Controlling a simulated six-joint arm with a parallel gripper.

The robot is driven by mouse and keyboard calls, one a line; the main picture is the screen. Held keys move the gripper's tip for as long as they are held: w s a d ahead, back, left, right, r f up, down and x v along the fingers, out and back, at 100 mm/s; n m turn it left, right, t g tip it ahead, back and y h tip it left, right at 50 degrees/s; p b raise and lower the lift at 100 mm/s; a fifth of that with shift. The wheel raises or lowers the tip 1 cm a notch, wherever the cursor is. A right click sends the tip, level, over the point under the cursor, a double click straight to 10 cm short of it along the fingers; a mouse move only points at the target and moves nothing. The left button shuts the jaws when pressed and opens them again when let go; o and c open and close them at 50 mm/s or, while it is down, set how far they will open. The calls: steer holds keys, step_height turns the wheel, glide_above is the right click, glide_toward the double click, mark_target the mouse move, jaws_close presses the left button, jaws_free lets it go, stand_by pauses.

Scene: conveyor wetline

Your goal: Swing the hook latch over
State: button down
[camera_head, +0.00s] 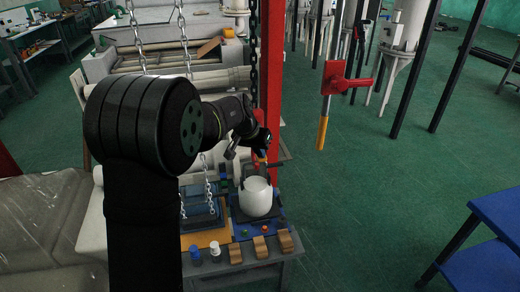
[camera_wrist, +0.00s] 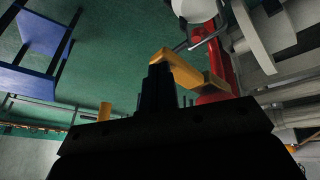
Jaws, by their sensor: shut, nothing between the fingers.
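A yellow bent piece (camera_wrist: 185,72), which looks like the hook latch, is joined to a red part (camera_wrist: 217,82) in the wrist view. Its bent end lies right by my fingertips; I cannot tell whether they touch. In the head view only a small yellow bit (camera_head: 262,158) shows below my gripper (camera_head: 264,142), near the red post (camera_head: 273,80). My gripper (camera_wrist: 160,75) is shut and empty, a dark silhouette in the wrist view. My arm hides much of the area around the latch in the head view.
A white round pot (camera_head: 257,198) with a wire handle stands just below my gripper on a cluttered bench. Chains (camera_head: 253,45) hang near the post. A blue table (camera_head: 490,215) stands at lower right; green floor between is clear.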

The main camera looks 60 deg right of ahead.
steer(key=shift+s+a+f, duration=0.1)
steer(key=shift+f, duration=0.45)
steer(key=shift+s+a+f, duration=0.1)
steer(key=shift+f, duration=0.45)
steer(key=shift+w+d+r, duration=0.15)
steer(key=shift+w+r, duration=0.05)
steer(key=shift+r, duration=0.85)
steer(key=shift+w+d+r, duration=0.15)
steer(key=shift+r, duration=0.85)
steer(key=v, duration=1.7)
steer(key=shift+a+f, duration=0.1)
steer(key=shift+f, duration=0.05)
steer(key=x, duration=1.7)
steer(key=shift+s+f, duration=0.1)
steer(key=shift+f, duration=0.65)
